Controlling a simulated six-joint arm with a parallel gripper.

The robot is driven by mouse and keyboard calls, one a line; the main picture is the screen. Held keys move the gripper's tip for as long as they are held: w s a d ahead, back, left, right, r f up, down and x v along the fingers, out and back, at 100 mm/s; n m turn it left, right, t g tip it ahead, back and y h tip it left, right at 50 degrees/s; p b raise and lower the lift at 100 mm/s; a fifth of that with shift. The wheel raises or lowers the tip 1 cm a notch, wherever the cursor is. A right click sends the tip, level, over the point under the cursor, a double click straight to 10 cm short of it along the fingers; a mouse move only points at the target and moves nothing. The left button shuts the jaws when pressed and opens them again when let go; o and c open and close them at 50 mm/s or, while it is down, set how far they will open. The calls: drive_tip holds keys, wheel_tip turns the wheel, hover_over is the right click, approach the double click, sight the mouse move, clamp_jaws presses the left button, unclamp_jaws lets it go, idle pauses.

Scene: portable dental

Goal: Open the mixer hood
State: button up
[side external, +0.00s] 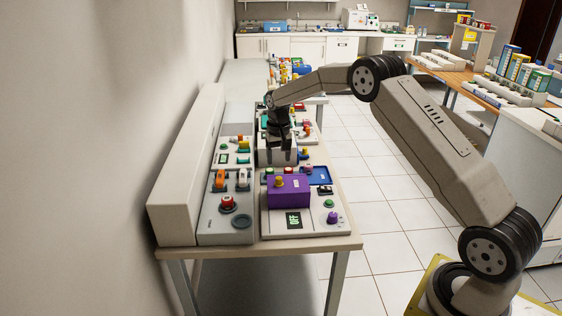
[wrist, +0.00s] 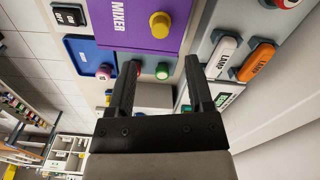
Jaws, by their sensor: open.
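The mixer hood is a purple box-shaped cover (side external: 288,193) with a yellow knob (side external: 279,182) on it, on the near right panel of the bench. It looks shut. In the wrist view the purple hood (wrist: 122,40) is at the top, with the word MIXER and the yellow knob (wrist: 160,24) showing. My gripper (side external: 280,150) points down above the bench, behind the hood in the side view. In the wrist view my open, empty gripper (wrist: 163,62) has its fingertips short of the hood's edge, apart from the knob.
A green button (wrist: 162,72) shows between my fingers. A blue tray (side external: 319,176) lies beside the hood. White and orange lamp switches (wrist: 258,62) and a red button (side external: 228,202) are on the left panel. A long pale casing (side external: 185,185) runs along the wall.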

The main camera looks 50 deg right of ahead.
sight(279, 178)
drive_tip(key=shift+f, duration=3.85)
clamp_jaws()
